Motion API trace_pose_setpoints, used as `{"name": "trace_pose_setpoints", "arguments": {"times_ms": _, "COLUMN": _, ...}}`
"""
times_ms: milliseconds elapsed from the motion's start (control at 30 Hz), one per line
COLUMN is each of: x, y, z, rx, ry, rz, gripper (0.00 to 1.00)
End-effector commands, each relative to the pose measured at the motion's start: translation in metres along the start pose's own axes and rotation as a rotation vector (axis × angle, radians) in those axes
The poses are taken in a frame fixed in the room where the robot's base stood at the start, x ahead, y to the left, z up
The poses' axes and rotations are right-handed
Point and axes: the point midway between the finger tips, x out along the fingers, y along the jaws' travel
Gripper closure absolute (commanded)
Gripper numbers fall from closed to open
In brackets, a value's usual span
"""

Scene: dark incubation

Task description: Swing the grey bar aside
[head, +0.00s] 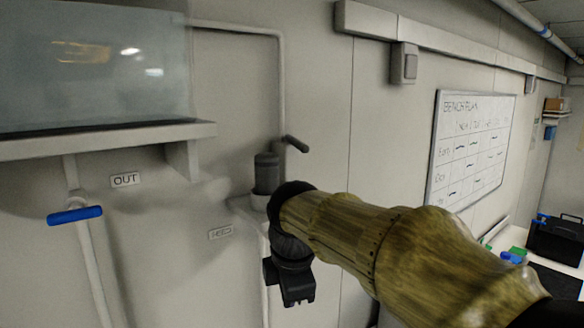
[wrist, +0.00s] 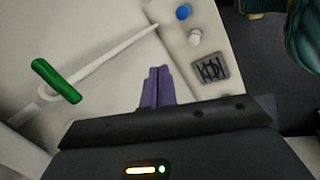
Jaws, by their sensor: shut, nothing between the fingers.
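A short dark grey bar (head: 296,143) sticks out beside the pipe on the wall in the head view, just above and right of a dark grey cylinder (head: 267,172). I cannot tell for sure how the bar is joined to it. In the wrist view no grey bar can be made out. My gripper shows in the wrist view with its purple fingers (wrist: 157,75) together and nothing between them. In the head view its dark body (head: 290,283) hangs below the bar and the cylinder, apart from the bar; its fingertips cannot be made out there.
A blue valve handle (head: 75,215) sits under the OUT label (head: 125,180), below a shelf with a tank (head: 90,65). A green handle (wrist: 57,81) on a white pipe is left of my fingers in the wrist view. A pale panel (wrist: 205,62) is at right.

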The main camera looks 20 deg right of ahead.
Motion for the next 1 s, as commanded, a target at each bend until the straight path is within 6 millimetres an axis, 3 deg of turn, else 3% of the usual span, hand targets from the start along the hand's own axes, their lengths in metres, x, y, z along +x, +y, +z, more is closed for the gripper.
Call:
{"name": "trace_pose_setpoints", "arguments": {"times_ms": 33, "x": 0.031, "y": -0.013, "z": 0.001, "rx": 0.102, "ry": -0.001, "rz": -0.016, "gripper": 1.0}}
{"name": "trace_pose_setpoints", "arguments": {"times_ms": 100, "x": 0.062, "y": -0.027, "z": 0.0, "rx": 0.255, "ry": 0.0, "rz": -0.027, "gripper": 1.0}}
{"name": "trace_pose_setpoints", "arguments": {"times_ms": 267, "x": 0.13, "y": -0.066, "z": 0.001, "rx": 0.617, "ry": -0.004, "rz": -0.054, "gripper": 1.0}}
{"name": "trace_pose_setpoints", "arguments": {"times_ms": 500, "x": 0.218, "y": -0.139, "z": 0.005, "rx": 1.169, "ry": -0.03, "rz": -0.093, "gripper": 1.0}}
{"name": "trace_pose_setpoints", "arguments": {"times_ms": 700, "x": 0.256, "y": -0.184, "z": 0.008, "rx": 1.499, "ry": -0.054, "rz": -0.108, "gripper": 1.0}}
{"name": "trace_pose_setpoints", "arguments": {"times_ms": 1000, "x": 0.259, "y": -0.191, "z": 0.009, "rx": 1.569, "ry": -0.057, "rz": -0.107, "gripper": 1.0}}
